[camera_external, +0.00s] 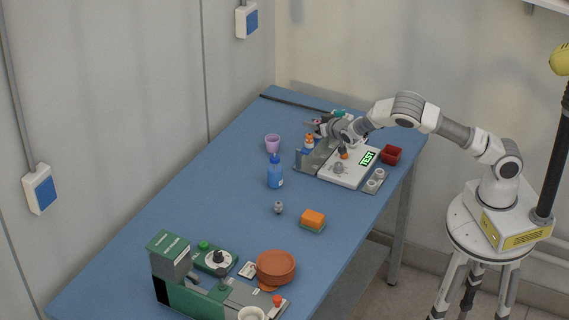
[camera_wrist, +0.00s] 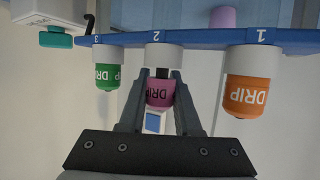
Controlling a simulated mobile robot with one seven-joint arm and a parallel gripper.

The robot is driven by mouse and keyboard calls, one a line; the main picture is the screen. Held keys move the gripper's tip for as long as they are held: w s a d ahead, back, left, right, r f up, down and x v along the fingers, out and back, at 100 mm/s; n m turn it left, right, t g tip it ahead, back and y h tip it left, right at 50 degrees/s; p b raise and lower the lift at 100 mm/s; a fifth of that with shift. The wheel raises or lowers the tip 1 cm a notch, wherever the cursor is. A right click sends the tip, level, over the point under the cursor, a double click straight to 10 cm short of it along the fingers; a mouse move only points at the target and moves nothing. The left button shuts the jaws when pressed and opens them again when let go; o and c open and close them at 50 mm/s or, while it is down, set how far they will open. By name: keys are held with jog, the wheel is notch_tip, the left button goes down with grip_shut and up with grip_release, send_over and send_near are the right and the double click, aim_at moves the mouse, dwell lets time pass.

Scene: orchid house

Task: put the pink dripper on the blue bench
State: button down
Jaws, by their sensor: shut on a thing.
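The pink dripper (camera_wrist: 160,92) sits at the slot marked 2 of a blue numbered holder (camera_wrist: 192,38) in the wrist view, under a white collar. My gripper (camera_wrist: 159,82) is shut on it, one finger on each side. A green dripper (camera_wrist: 107,76) is at slot 3 and an orange dripper (camera_wrist: 247,95) at slot 1. In the external view my gripper (camera_external: 324,128) is at the station at the far end of the blue bench (camera_external: 235,165), and the pink dripper is mostly hidden there.
On the bench stand a lilac cup (camera_external: 272,143), a blue bottle (camera_external: 275,173), a red box (camera_external: 391,155), an orange-and-green sponge (camera_external: 312,219) and terracotta saucers (camera_external: 276,268). The bench's left middle is clear.

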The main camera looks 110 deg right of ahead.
jog(key=c, duration=0.6)
grip_release()
jog(key=shift+f, duration=0.3)
jog(key=shift+f+p, duration=0.1)
jog(key=shift+p, duration=0.45)
